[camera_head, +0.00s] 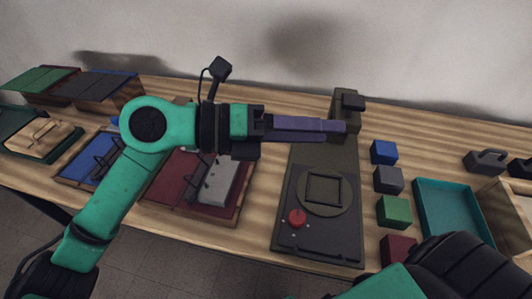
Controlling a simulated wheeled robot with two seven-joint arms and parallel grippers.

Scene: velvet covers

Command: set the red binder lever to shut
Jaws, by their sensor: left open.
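The red binder (177,178) lies open on the table left of centre, with a light grey block (217,181) on its right part. Thin dark metal parts show around the block; my left arm partly covers the binder, and I cannot make out the lever's position. My left gripper (338,128) reaches to the right, beyond the binder, over the upper part of a dark olive machine. Its purple-grey fingers are seen nearly edge-on, empty, apart from the binder. Part of my right arm shows at the bottom right; its gripper is not visible.
A blue binder (86,167) lies left of the red one. The olive machine (318,240) has a red knob (296,218). Several coloured blocks, including a green one (394,212), stand beside a teal tray (449,215). Covered boxes (104,88) stand back left.

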